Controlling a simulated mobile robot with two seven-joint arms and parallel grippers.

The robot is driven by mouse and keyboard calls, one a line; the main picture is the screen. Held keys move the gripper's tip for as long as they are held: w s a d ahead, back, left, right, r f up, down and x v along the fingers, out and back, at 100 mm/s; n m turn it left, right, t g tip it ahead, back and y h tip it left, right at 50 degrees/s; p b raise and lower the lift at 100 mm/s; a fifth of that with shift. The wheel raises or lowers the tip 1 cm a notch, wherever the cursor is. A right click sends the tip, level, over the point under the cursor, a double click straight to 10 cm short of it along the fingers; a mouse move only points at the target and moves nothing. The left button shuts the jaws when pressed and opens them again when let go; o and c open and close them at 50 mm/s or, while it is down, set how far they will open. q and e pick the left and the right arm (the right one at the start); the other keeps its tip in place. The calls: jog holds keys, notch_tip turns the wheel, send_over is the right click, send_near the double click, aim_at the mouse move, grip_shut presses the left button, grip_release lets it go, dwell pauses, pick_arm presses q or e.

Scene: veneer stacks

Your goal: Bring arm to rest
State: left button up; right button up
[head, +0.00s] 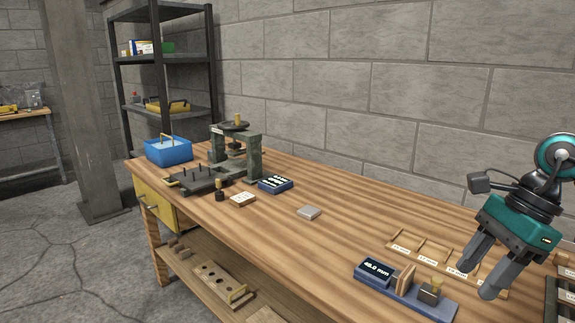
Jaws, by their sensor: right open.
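My right gripper (480,271) is at the right of the head view, above the right part of the wooden workbench (330,237). Its two grey fingers point down and stand apart, with nothing seen between them. Its fingertips overlap a wooden divided tray (405,257) in the picture; I cannot tell the exact height above it. A blue measuring device (425,304) with a display reading about 48.0 mm lies on the bench just left of and below the gripper in the picture. My left gripper is not in view.
A green press (255,160), a dark pegged plate (200,181), a blue bin (168,151) and a small blue device (275,184) stand at the bench's far left. A block wall (330,60) runs behind.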

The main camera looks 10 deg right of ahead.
jog(key=w+a+f+m+t+y, duration=0.15)
jog(key=a+m+t+y, duration=0.25)
jog(key=a+m+y, duration=0.45)
jog(key=w+a+f+m+t+y, duration=0.1)
jog(key=a+f+m+t+y, duration=0.4)
jog(key=a+m, duration=0.7)
notch_tip(320, 180, down, 9)
jog(key=d+m+t+h, duration=0.2)
jog(key=m+t+h, duration=0.65)
jog(key=m, duration=0.95)
jog(key=s+d+f+m+g+h, duration=0.1)
jog(key=s+f+m+g+h, duration=0.2)
jog(key=s+f+m, duration=0.3)
jog(key=s+d+f+m+g+h, duration=0.1)
jog(key=s+f+m+g+h, duration=0.3)
jog(key=f, duration=0.6)
jog(key=shift+s+d+f+m, duration=0.4)
jog(key=shift+s+m, duration=0.55)
jog(key=shift+s, duration=0.3)
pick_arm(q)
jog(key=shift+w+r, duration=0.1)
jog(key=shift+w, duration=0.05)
